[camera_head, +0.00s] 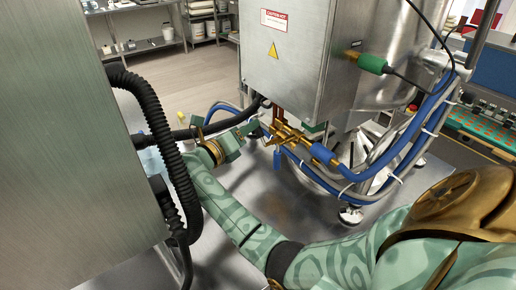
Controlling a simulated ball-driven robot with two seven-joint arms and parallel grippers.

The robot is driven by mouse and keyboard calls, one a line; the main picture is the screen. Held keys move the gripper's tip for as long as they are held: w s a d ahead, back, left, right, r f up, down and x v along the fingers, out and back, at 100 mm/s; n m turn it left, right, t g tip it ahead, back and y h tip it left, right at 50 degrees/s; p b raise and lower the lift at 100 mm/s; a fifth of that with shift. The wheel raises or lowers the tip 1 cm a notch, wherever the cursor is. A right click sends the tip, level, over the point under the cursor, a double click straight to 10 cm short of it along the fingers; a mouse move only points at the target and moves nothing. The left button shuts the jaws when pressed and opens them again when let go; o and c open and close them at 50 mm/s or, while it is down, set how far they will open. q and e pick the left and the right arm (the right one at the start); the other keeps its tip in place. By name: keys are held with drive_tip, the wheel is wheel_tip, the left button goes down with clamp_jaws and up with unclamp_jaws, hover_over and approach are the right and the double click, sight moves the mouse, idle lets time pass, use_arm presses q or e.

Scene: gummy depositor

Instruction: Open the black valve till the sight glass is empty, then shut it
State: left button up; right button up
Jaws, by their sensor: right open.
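My right arm reaches in from the lower right, and its green gripper (244,136) with a gold wrist is open. Its fingers point right, close to the brass pipe fittings (286,134) under the steel cabinet. They look just short of the fittings; I cannot tell whether they touch anything. A small blue handle (277,159) hangs below the fittings. I cannot make out a black valve handle for certain. No sight glass is clearly recognisable; a pale blue translucent piece (151,160) is partly hidden behind a black corrugated hose. My left gripper is not in view.
The steel cabinet (285,60) stands above the fittings, and a large steel panel (75,150) fills the left. The black corrugated hose (160,130) hangs near my gripper. Blue hoses (385,155) run right of the fittings. Open floor (180,80) lies behind.

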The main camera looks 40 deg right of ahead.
sight(260, 128)
drive_tip(key=d+f, duration=0.1)
drive_tip(key=d, duration=0.1)
drive_tip(key=w+d+f, duration=0.1)
drive_tip(key=d, duration=0.2)
drive_tip(key=d+f+b, duration=0.1)
drive_tip(key=d, duration=0.1)
drive_tip(key=shift+w+d, duration=0.15)
drive_tip(key=shift+d, duration=0.1)
clamp_jaws()
